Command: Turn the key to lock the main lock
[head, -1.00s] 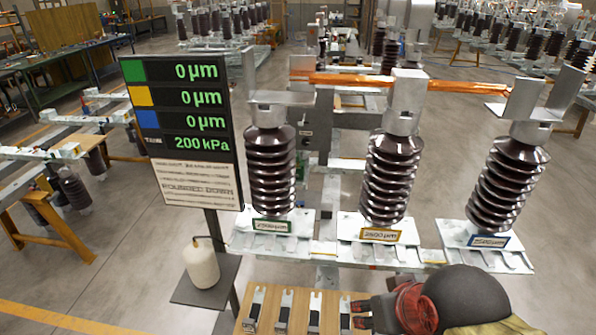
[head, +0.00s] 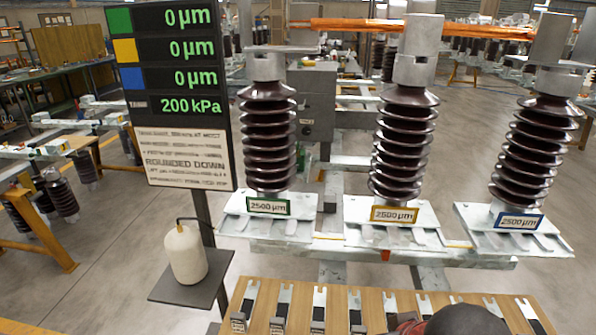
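No key can be made out. A grey metal box (head: 318,88) stands behind the left and middle insulators, with a small dark fitting (head: 307,121) on its front; whether this is the main lock I cannot tell. My arm shows only as a dark rounded link with a red part at the bottom edge of the head view, in front of the wooden board. My gripper's fingers are below the frame, so their state is hidden.
Three brown ribbed insulators (head: 403,140) stand on white plates with 2500 µm labels. A display panel (head: 175,95) reads 0 µm three times and 200 kPa. A white bottle (head: 185,255) stands on a small shelf. A wooden board (head: 262,318) holds several metal strips in front.

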